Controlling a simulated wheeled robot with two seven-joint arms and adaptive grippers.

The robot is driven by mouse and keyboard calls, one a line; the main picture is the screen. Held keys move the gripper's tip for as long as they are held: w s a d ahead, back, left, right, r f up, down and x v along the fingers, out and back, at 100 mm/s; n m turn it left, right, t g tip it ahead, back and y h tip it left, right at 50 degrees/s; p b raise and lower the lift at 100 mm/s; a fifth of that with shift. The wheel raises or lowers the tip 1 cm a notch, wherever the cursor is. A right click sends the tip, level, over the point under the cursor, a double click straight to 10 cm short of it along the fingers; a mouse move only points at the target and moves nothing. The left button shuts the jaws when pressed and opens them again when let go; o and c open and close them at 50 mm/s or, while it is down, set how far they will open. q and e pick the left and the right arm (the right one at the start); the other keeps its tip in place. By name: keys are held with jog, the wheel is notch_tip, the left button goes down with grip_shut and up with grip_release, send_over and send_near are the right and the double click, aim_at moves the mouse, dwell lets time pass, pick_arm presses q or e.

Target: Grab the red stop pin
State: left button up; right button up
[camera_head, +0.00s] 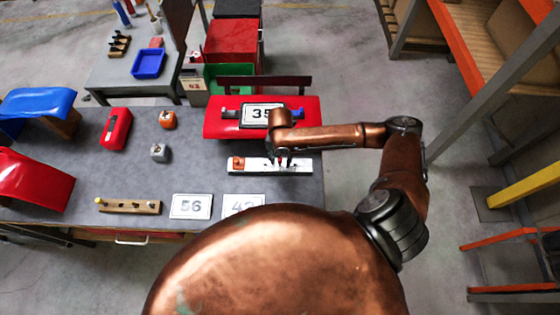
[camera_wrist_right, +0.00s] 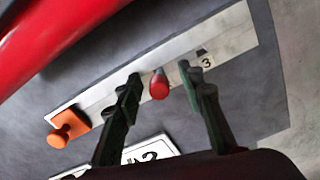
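The red stop pin (camera_wrist_right: 159,84) stands on a pale strip (camera_wrist_right: 225,40) marked with a 3 in the right wrist view. An orange knobbed piece (camera_wrist_right: 68,127) sits at the strip's other end. My right gripper (camera_wrist_right: 160,80) is open, with one finger on each side of the red pin and visible gaps between. In the head view my right gripper (camera_head: 284,161) is over the strip (camera_head: 304,168), and its fingers partly hide the pin. My left gripper is not in view.
A red panel with a 35 plate (camera_head: 262,115) lies just behind the strip. Number plates 56 (camera_head: 191,206) and 42 (camera_head: 243,204) lie in front. The grey table (camera_head: 195,130) has clear room left of the strip.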

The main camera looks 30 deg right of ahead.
jog(key=shift+f, duration=0.2)
jog(key=c, duration=0.8)
grip_shut()
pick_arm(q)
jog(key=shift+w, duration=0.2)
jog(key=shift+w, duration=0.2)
pick_arm(e)
jog(key=shift+r, duration=0.1)
